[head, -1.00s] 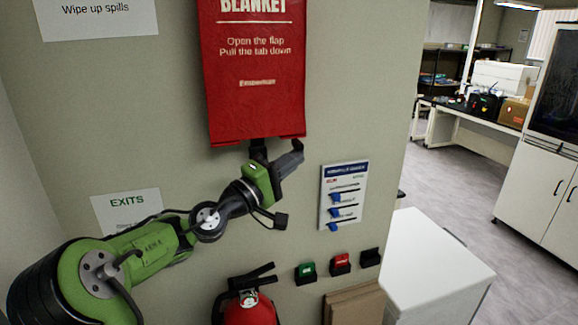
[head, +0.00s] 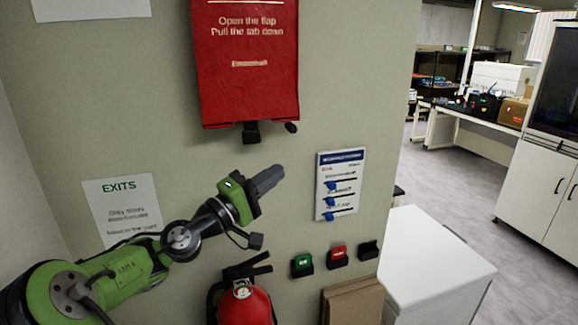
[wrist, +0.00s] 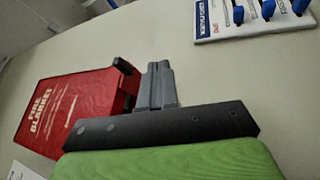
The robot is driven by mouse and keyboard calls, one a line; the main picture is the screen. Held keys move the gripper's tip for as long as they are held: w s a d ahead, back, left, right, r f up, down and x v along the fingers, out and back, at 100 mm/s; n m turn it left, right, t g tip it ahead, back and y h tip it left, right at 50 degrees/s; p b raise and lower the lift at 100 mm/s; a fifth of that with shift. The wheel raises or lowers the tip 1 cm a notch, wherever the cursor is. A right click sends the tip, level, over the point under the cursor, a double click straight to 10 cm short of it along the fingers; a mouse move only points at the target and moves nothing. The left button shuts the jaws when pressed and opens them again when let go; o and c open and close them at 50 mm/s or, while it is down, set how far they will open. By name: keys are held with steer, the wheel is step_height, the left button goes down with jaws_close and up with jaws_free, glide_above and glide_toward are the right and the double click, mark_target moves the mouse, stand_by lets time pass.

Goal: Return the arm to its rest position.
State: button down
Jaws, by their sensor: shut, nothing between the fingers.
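My gripper (head: 268,180) is at the end of my green and black arm, in front of the wall below the red fire blanket case (head: 247,75). Its grey fingers are together and hold nothing. A gap of bare wall shows between it and the black tab (head: 251,132) under the case. In the wrist view, my gripper (wrist: 158,72) shows its closed fingers at the centre, with the fire blanket case (wrist: 72,110) to the left behind them. My arm reaches up from the lower left in the head view.
A red fire extinguisher (head: 245,305) hangs below my gripper. A white board with blue tags (head: 340,185) is on the wall to the right, above green, red and black holders (head: 338,257). A white cabinet (head: 435,270) stands at lower right. Open floor lies beyond.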

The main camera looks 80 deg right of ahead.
steer(key=v, duration=0.5)
steer(key=shift+w+d+f, duration=0.1)
steer(key=shift+w+f, duration=0.1)
steer(key=shift+w, duration=0.15)
steer(key=shift+f, duration=0.1)
